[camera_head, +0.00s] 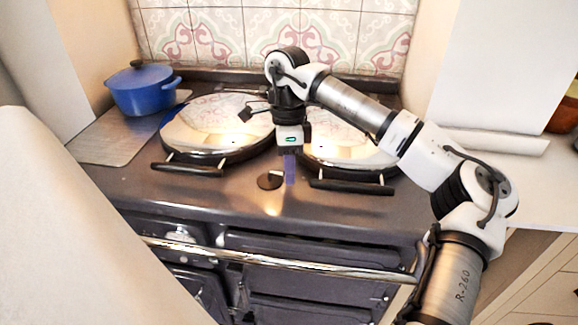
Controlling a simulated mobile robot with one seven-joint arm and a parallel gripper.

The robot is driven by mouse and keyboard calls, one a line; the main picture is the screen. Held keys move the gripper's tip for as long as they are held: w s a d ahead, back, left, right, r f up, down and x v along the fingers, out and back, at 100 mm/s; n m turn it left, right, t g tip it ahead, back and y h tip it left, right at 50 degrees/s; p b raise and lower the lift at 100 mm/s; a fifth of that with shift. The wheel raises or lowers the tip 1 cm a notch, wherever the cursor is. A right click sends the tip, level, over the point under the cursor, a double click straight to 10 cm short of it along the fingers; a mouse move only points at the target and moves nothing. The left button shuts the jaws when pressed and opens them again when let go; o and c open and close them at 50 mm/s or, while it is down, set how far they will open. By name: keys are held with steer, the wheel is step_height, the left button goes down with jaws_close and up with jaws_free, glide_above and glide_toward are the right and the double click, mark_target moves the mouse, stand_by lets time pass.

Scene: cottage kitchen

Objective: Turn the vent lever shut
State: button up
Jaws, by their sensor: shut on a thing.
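My gripper (290,180) points straight down over the front of the dark range cooker, between the two round lids. Its bluish fingers are shut on the vent lever, at the right side of a small dark round disc (268,181) on the cooker top. The lever itself is mostly hidden by the fingers, so its exact angle cannot be told. The disc lies flat on the cooker top and shows to the left of the fingers.
A shiny left lid (215,125) and right lid (345,150) with dark front handles flank my gripper closely. A blue pot (143,90) stands at the back left. A metal rail (290,268) runs along the cooker front. The cooker top before the disc is clear.

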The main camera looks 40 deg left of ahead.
steer(key=shift+s, duration=0.1)
steer(key=m, duration=0.1)
steer(key=s+m+b, duration=0.1)
steer(key=m, duration=0.1)
steer(key=shift+s+f+m+y, duration=0.1)
steer(key=shift+s+m+y, duration=0.1)
steer(key=shift+m+y, duration=0.1)
steer(key=m+b, duration=0.1)
steer(key=s+m+b, duration=0.1)
steer(key=m, duration=0.1)
steer(key=shift+s+a+m+g+y, duration=0.1)
steer(key=shift+s+m+g+y, duration=0.15)
steer(key=shift+m+g+y, duration=0.05)
steer(key=m, duration=0.1)
steer(key=s+m+b, duration=0.1)
steer(key=m, duration=0.1)
steer(key=shift+s+a+m+y, duration=0.15)
steer(key=shift+a+m+y, duration=0.15)
steer(key=shift+a+y, duration=0.1)
steer(key=shift+s+a+m+y+b, duration=0.15)
steer(key=shift+s+a+m+b, duration=0.2)
steer(key=shift+m, duration=0.45)
steer(key=shift+s+a+m+y+b, duration=0.15)
steer(key=shift+m+b, duration=0.25)
steer(key=shift+m, duration=0.4)
steer(key=shift+a, duration=0.1)
steer(key=o, duration=1)
